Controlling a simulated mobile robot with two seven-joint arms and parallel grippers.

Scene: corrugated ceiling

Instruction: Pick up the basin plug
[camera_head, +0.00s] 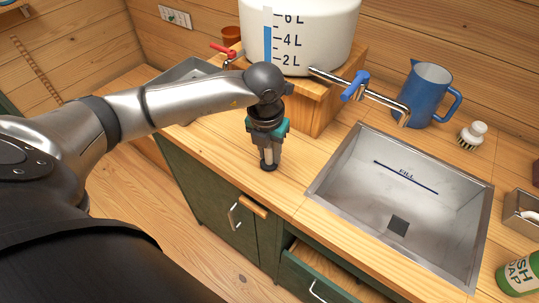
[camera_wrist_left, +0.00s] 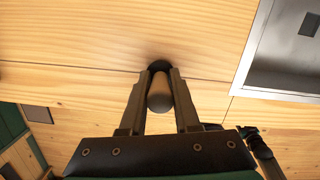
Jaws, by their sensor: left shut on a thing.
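The basin plug shows in the left wrist view as a cylindrical grip (camera_wrist_left: 159,95) with a dark round base beyond it. In the head view its dark base (camera_head: 268,167) shows just under my left gripper (camera_head: 268,160). My left gripper points down over the wooden counter, left of the metal basin (camera_head: 340,180), with its fingers shut on the plug's grip. The left wrist view also shows the fingers (camera_wrist_left: 160,88) on either side of it. The base is at or very near the counter; I cannot tell whether it touches. My right gripper is not in view.
A white water tank (camera_head: 330,30) on a wooden stand has a blue-handled tap (camera_head: 357,86) reaching over the basin. A drawer (camera_head: 312,280) is open below. The counter (camera_head: 225,150) beside the gripper is clear.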

